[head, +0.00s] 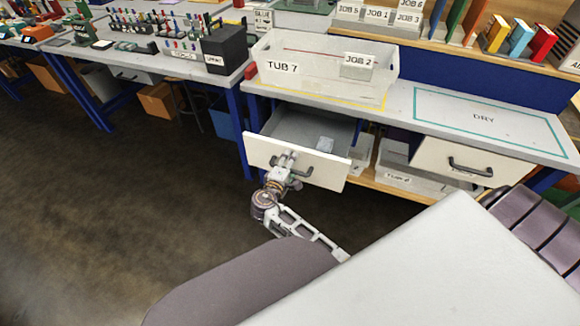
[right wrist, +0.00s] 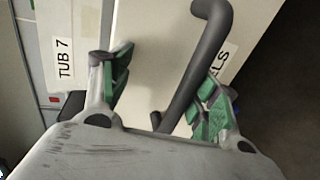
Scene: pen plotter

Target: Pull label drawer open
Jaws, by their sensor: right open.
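The label drawer (head: 318,165) has a white front and stands out from under the bench, open, with its grey inside showing. My right gripper (head: 288,160) is at the drawer front beside the handle. In the right wrist view the handle (right wrist: 203,65) passes between the green fingers of the open gripper (right wrist: 168,90). A label ending in "ELS" (right wrist: 222,65) is partly hidden by the handle and a finger. My left gripper is not in view.
A clear tub marked TUB 7 (head: 320,70) stands on the bench above the drawer. A second drawer (head: 465,163) with a dark handle is at the right. Clear bins (head: 400,180) sit on the lower shelf. The floor (head: 130,210) at left is free.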

